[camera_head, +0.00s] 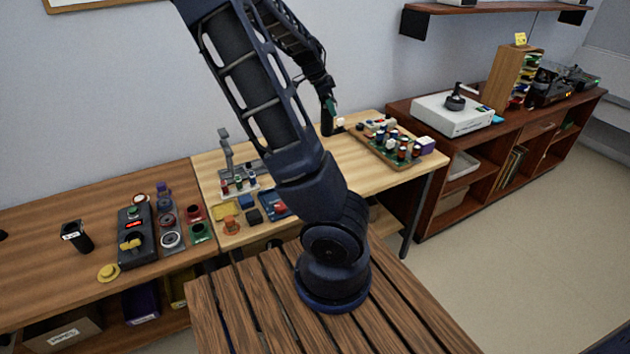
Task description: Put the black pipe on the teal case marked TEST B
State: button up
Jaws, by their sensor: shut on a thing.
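My gripper (329,105) is far off at the back of the light wood table, small and partly dark against the wall. It is shut on a dark, upright, tube-like piece (326,124), which looks like the black pipe. Whether its lower end touches the table is hard to tell. A small teal-green patch shows beside the fingers. I cannot make out a teal case marked TEST B, and no such lettering is readable.
A wooden tray (366,146) of several small coloured parts lies right of my gripper. A metal stand (226,150) is to the left. A black cup-like cylinder (75,237) and a dark device with a red display (128,246) stand on the left table. A white box (432,120) is on the right cabinet.

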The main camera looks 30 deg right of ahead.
jog(key=s+a+r+m, duration=0.1)
jog(key=s+a+r, duration=0.1)
jog(key=a, duration=0.4)
notch_tip(320, 180, down, 20)
jog(key=shift+s+r, duration=0.15)
jog(key=shift+r, duration=0.05)
dwell(0.5)
jog(key=shift+f+g, duration=0.1)
jog(key=shift+g, duration=0.2)
jog(key=o, duration=1)
jog(key=shift+a, duration=0.1)
